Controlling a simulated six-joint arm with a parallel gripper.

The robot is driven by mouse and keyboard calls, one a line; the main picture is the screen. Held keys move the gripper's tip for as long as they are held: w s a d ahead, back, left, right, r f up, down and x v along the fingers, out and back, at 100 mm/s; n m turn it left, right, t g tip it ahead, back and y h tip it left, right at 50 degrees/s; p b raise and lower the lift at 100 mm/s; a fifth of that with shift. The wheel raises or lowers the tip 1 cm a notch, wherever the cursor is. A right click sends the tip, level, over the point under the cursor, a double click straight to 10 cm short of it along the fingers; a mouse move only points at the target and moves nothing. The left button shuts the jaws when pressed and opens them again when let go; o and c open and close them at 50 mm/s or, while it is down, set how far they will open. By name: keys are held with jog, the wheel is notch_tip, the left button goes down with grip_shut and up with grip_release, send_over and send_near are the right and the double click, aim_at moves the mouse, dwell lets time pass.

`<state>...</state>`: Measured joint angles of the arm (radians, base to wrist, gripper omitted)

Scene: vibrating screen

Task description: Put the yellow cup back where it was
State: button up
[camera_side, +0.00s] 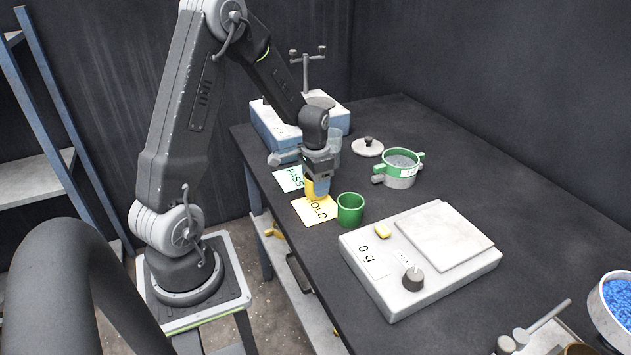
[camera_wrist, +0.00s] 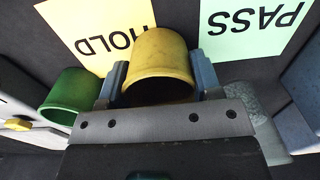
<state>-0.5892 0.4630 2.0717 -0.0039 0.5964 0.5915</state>
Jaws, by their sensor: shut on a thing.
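The yellow cup (camera_wrist: 158,62) is between the two fingers of my gripper (camera_wrist: 160,82) in the wrist view, with its open mouth toward the camera. In the side view my gripper (camera_side: 318,188) points down over the yellow HOLD card (camera_side: 318,210), and only a sliver of the yellow cup (camera_side: 309,188) shows behind a finger. My gripper is shut on the cup. I cannot tell whether the cup touches the card. The green cup (camera_side: 350,209) stands just right of the HOLD card, and it also shows in the wrist view (camera_wrist: 70,97).
The pale green PASS card (camera_side: 290,179) lies behind the HOLD card. A scale (camera_side: 455,282) reading 0 g stands in front. A green-ringed sieve (camera_side: 400,172), a round lid (camera_side: 367,147) and a blue-white machine (camera_side: 268,128) are behind. A bowl of blue pellets (camera_side: 604,310) sits at right.

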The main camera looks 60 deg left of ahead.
jog(key=shift+f, duration=0.15)
jog(key=o, duration=0.9)
jog(key=shift+o, duration=0.2)
notch_tip(320, 180, up, 12)
jog(key=s+d+r+t, duration=0.1)
jog(key=s+d+r, duration=0.1)
jog(key=d+r, duration=0.3)
jog(key=s+d+r+t, duration=0.1)
jog(key=s+d+r, duration=0.15)
jog(key=d, duration=0.45)
jog(key=s+d+r+t, duration=0.2)
jog(key=s+d+t, duration=0.1)
jog(key=s+d, duration=0.6)
jog(key=shift+d+r, duration=0.25)
jog(key=shift+d, duration=0.1)
jog(key=shift+s, duration=0.1)
